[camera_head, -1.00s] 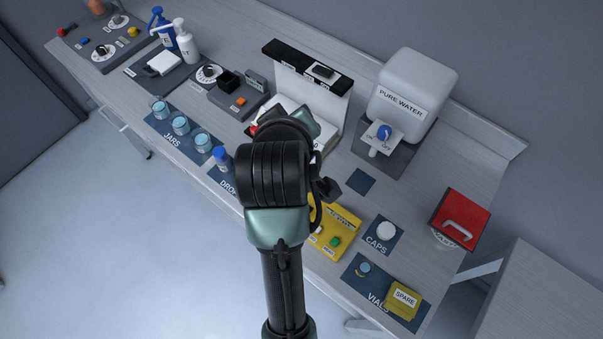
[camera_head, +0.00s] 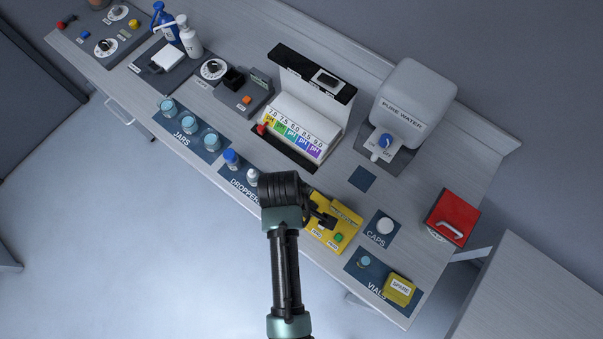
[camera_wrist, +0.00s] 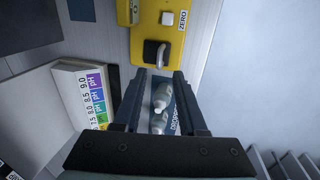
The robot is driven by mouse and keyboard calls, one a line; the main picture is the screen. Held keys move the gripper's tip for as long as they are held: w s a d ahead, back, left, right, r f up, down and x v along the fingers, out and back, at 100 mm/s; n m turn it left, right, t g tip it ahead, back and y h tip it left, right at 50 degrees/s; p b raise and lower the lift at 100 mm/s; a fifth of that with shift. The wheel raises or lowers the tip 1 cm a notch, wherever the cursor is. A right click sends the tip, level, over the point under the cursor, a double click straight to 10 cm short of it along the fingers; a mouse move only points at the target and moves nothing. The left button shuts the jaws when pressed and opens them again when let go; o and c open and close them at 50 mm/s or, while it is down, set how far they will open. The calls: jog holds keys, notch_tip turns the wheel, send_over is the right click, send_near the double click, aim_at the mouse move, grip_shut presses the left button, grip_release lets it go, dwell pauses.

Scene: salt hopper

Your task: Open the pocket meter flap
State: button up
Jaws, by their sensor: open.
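The pocket meter is a yellow box (camera_head: 346,231) on the front part of the bench. My gripper (camera_head: 325,216) is over its left part and hides some of it, including any flap there. My gripper's two fingers (camera_wrist: 160,77) are open and apart, with the dark piece just beyond the tips. Nothing is held between them.
White dropper bottles (camera_wrist: 162,98) stand behind the gap between the fingers. The pH colour stand (camera_head: 297,128) is behind my arm. The caps mat (camera_head: 375,239) and the yellow spare block (camera_head: 399,290) are to the right. A red box (camera_head: 453,213) stands at the right edge.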

jog(key=shift+w+d+f, duration=0.1)
jog(key=shift+w+f, duration=0.1)
jog(key=shift+f, duration=0.8)
jog(key=shift+w+d+f, duration=0.1)
jog(key=shift+w+f, duration=0.1)
jog(key=shift+f, duration=0.8)
grip_shut()
